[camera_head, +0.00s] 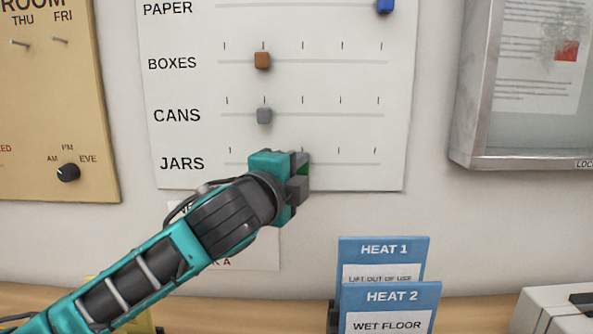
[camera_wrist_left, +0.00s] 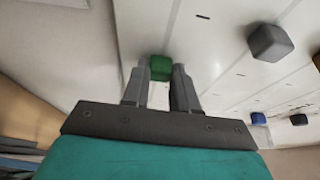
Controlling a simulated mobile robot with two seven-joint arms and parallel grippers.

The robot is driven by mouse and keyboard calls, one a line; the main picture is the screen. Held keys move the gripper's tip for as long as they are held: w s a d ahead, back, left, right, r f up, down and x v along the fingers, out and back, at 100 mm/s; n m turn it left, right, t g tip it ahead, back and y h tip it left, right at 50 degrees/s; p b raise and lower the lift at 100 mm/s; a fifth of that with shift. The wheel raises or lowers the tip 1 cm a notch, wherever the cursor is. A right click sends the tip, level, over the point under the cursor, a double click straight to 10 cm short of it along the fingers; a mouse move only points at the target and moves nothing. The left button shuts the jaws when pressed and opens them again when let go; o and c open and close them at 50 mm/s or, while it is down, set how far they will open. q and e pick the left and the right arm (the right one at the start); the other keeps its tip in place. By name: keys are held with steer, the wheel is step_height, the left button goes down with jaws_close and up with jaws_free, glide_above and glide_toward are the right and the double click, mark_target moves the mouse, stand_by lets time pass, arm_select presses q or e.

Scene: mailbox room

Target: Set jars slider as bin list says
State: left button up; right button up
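The white slider board (camera_head: 390,90) has rows PAPER, BOXES, CANS and JARS. My left gripper (camera_head: 303,170) is at the JARS row, right of its first tick marks, and hides part of that track. A bit of green shows between its fingers. In the left wrist view the green JARS knob (camera_wrist_left: 160,68) sits between the fingertips of my left gripper (camera_wrist_left: 161,80), which look closed against its sides. The CANS knob (camera_head: 264,116) is grey and the BOXES knob (camera_head: 262,61) brown, both near the second tick. The PAPER knob (camera_head: 385,6) is blue, at the right end. No readable bin list shows.
A tan board with a black dial (camera_head: 67,172) hangs at left. A metal-framed case (camera_head: 470,150) hangs at right. Blue HEAT cards (camera_head: 390,290) stand below the board on the wooden ledge. A paper (camera_head: 255,250) is partly behind my left arm.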

arm_select(q)
jaws_close()
arm_select(e)
steer(key=shift+a, duration=0.1)
arm_select(q)
steer(key=shift+d, duration=0.1)
